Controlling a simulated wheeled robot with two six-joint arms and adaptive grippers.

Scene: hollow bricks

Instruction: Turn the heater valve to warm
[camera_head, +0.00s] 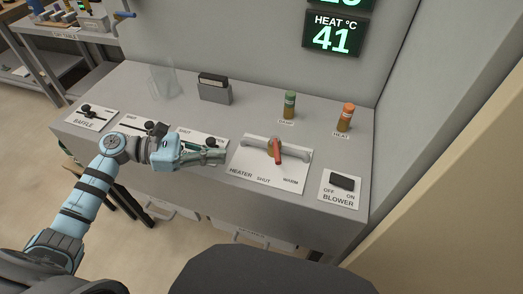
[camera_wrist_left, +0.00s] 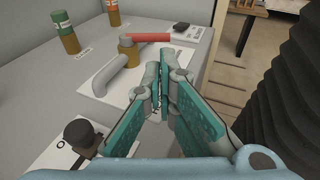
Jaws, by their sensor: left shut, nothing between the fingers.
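The heater valve (camera_head: 275,151) has a red lever on a brass body, set on a grey pipe over a white plate marked HEATER, SHUT and WARM. In the head view the lever points toward the front of the console, between the SHUT and WARM labels. The red lever also shows in the left wrist view (camera_wrist_left: 150,38), beyond the fingers. My left gripper (camera_head: 222,157) is shut and empty, just left of the valve plate, apart from the lever. In the wrist view its fingertips (camera_wrist_left: 160,65) lie close together. My right gripper is out of view.
The blower switch (camera_head: 342,183) is at the right. Slider plates with black knobs (camera_head: 150,127) lie on the left. A display (camera_head: 332,38) reads HEAT 41.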

